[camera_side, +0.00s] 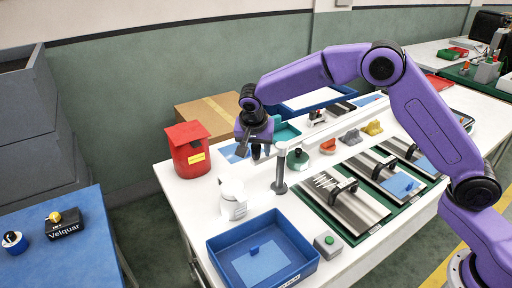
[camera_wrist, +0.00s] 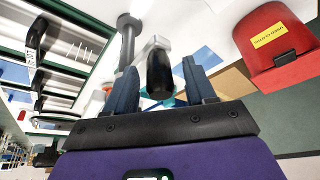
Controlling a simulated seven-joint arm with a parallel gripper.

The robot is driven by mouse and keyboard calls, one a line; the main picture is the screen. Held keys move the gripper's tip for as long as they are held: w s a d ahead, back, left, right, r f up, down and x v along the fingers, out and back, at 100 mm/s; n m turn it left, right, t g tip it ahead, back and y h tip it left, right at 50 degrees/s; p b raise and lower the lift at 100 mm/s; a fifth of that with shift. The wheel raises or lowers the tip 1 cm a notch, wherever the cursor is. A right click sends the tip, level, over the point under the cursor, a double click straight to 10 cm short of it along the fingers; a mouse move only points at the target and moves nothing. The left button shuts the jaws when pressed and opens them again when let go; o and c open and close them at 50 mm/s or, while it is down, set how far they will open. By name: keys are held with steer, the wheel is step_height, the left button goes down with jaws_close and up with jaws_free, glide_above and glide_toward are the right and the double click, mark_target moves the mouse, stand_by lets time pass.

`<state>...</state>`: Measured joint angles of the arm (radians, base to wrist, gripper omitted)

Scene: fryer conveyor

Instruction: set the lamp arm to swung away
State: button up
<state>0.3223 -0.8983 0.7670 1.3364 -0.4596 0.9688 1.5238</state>
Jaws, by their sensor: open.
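The lamp arm has a grey upright post (camera_side: 280,172) on the white table, with a round cap on top. In the wrist view the post (camera_wrist: 127,45) stands at upper left, and a short pale arm (camera_wrist: 156,44) reaches from near it to a black end piece (camera_wrist: 160,75). My gripper (camera_side: 256,150) is open just left of the post top in the side view. In the wrist view the black end piece lies between the two blue fingers of my gripper (camera_wrist: 160,88), with gaps on both sides. In the side view my gripper mostly hides this end piece.
A red box (camera_side: 189,150) stands left of my gripper. A white canister (camera_side: 232,201) and a blue tray (camera_side: 219,258) are in front. Metal panels with black handles (camera_side: 345,205) lie right of the post, near a grey button box (camera_side: 328,243).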

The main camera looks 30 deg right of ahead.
jaws_close()
